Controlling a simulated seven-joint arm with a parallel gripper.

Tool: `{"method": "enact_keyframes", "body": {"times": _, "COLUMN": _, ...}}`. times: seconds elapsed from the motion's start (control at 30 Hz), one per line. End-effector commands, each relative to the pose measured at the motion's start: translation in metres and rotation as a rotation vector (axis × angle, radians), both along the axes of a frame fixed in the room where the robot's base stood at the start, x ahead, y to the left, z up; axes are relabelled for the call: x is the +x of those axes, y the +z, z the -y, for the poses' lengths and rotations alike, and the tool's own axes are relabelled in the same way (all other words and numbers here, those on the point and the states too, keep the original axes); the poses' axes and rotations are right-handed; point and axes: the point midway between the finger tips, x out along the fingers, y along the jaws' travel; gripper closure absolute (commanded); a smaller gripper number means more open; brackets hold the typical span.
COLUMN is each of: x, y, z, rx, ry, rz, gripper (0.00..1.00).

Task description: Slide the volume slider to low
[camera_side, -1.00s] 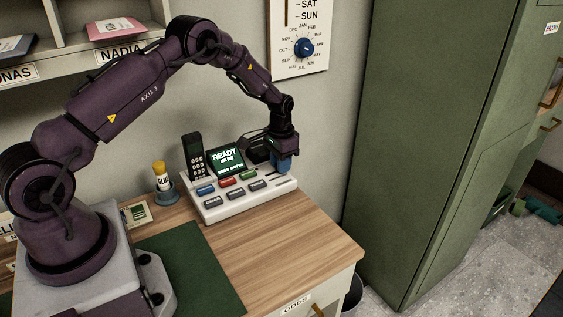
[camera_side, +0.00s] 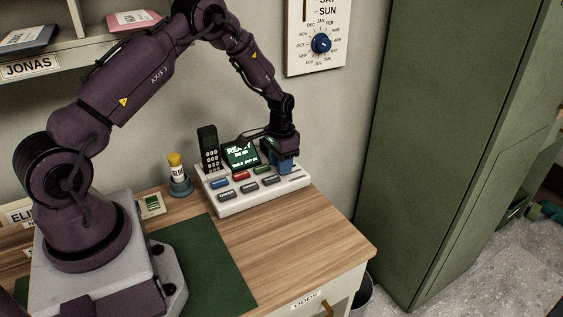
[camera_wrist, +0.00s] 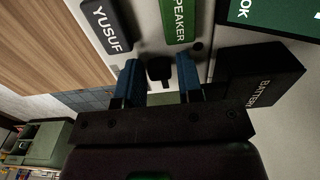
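In the wrist view my gripper's two blue fingers (camera_wrist: 159,82) are apart, pointing at the panel. A small black slider knob (camera_wrist: 159,69) shows in the gap between them; I cannot tell whether either finger touches it. The slider's scale and low mark cannot be made out.
A black handset (camera_side: 209,149) stands at the console's left, beside a glue bottle (camera_side: 176,168) in a cup. A dark block marked BATTERY (camera_wrist: 262,82) is close to the right finger. The green SPEAKER button (camera_wrist: 178,20) is near the fingers. The bench front is clear.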

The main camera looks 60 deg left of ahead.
Motion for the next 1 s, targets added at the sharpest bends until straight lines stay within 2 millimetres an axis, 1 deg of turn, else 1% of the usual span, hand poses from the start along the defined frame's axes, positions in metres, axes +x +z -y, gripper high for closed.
{"method": "enact_keyframes", "body": {"times": 0.07, "x": 0.001, "y": 0.002, "z": 0.000, "rx": 0.000, "ry": 0.000, "rz": 0.002, "gripper": 0.66}}
{"method": "enact_keyframes", "body": {"times": 0.17, "x": 0.002, "y": 0.012, "z": 0.000, "rx": 0.001, "ry": 0.000, "rz": 0.006, "gripper": 0.66}}
{"method": "enact_keyframes", "body": {"times": 0.27, "x": 0.002, "y": 0.030, "z": 0.000, "rx": 0.002, "ry": -0.001, "rz": 0.007, "gripper": 0.66}}
{"method": "enact_keyframes", "body": {"times": 0.5, "x": 0.001, "y": 0.084, "z": 0.000, "rx": 0.002, "ry": 0.000, "rz": 0.005, "gripper": 0.66}}
{"method": "enact_keyframes", "body": {"times": 0.6, "x": 0.001, "y": 0.103, "z": 0.000, "rx": 0.002, "ry": 0.000, "rz": 0.003, "gripper": 0.66}}
{"method": "enact_keyframes", "body": {"times": 0.7, "x": 0.001, "y": 0.117, "z": 0.000, "rx": 0.001, "ry": 0.000, "rz": 0.002, "gripper": 0.66}}
{"method": "enact_keyframes", "body": {"times": 0.83, "x": 0.000, "y": 0.127, "z": 0.000, "rx": 0.001, "ry": 0.000, "rz": 0.000, "gripper": 0.66}}
{"method": "enact_keyframes", "body": {"times": 1.0, "x": 0.000, "y": 0.130, "z": 0.000, "rx": 0.000, "ry": 0.000, "rz": -0.001, "gripper": 0.66}}
